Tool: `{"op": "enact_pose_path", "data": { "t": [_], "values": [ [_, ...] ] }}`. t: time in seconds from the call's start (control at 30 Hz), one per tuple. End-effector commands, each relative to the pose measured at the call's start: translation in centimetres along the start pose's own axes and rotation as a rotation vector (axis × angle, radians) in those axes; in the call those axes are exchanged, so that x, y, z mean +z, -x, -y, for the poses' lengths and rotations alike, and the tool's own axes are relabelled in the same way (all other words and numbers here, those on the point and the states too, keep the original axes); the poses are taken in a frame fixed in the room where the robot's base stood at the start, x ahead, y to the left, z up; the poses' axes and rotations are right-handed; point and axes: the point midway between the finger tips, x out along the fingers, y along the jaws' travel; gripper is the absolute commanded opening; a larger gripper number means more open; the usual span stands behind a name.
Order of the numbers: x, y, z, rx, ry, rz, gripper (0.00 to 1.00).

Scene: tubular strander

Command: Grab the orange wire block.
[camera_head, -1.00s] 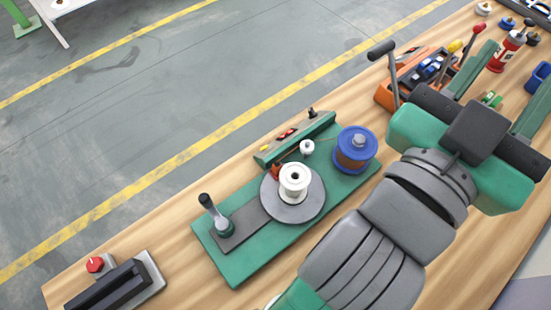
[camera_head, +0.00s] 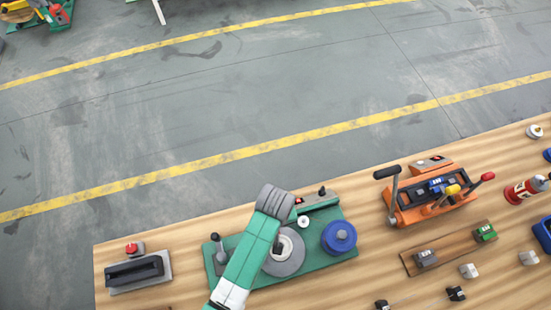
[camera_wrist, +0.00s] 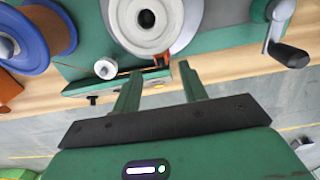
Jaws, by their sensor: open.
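My gripper (camera_wrist: 160,72) is open in the wrist view, its two green fingers apart with nothing clearly between them. A small orange-red piece (camera_wrist: 162,60), which may be the orange wire block, shows just beyond the fingertips, beside the white spool (camera_wrist: 142,18). Its full shape is too small to tell. In the head view my arm covers that area and the gripper itself is hidden. The white spool also shows partly in the head view (camera_head: 290,245), on the grey disc (camera_head: 287,263) of the green base plate (camera_head: 325,257).
A blue-flanged reel (camera_head: 339,236) stands right of the disc; it shows copper-brown in the wrist view (camera_wrist: 38,38). A crank handle (camera_wrist: 288,50) is at the right there.

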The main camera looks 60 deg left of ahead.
Motion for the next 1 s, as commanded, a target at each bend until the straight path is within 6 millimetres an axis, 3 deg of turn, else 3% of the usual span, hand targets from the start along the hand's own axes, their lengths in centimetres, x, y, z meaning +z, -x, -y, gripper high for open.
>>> {"op": "enact_pose_path", "data": {
  "t": [0.17,0.43,0.7,0.9,1.0],
  "values": [
    [0.0,-1.2,0.0,0.001,-0.001,-0.001,0.43],
    [-0.1,-5.5,0.2,0.001,-0.001,-0.002,0.43],
    [-0.1,-6.0,0.2,0.003,-0.002,-0.003,0.43],
    [-0.1,-5.9,0.2,0.003,-0.002,-0.003,0.03],
    [-0.1,-5.9,0.2,0.003,-0.002,-0.003,0.00]
  ]
}}
